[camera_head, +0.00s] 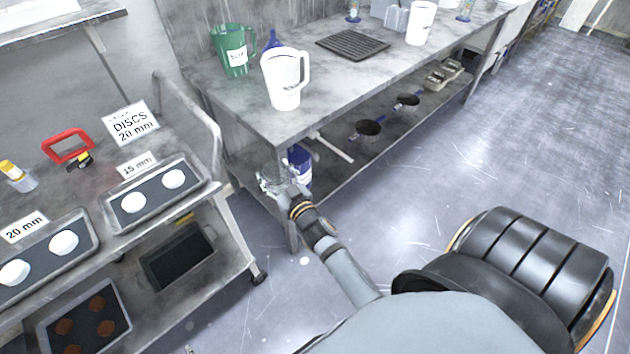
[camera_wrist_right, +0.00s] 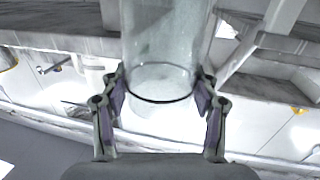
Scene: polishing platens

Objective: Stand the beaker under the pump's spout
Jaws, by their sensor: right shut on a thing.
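My right gripper (camera_head: 284,189) is at the front left corner of the steel bench, below the level of its top. It is shut on a clear glass beaker (camera_wrist_right: 165,40), with one finger on each side in the wrist view (camera_wrist_right: 161,90). In the head view the beaker (camera_head: 269,180) is small and hard to make out. A blue bottle top (camera_head: 271,40) shows behind a white jug on the bench; I cannot tell if it is the pump. No spout is clearly seen. My left gripper is out of view.
The bench (camera_head: 350,75) carries a white jug (camera_head: 285,80), a green jug (camera_head: 233,52), a dark slotted mat (camera_head: 352,44) and another white jug (camera_head: 421,22). Pans stand on its lower shelf. A cart with disc trays (camera_head: 190,183) is at left. Open floor lies right.

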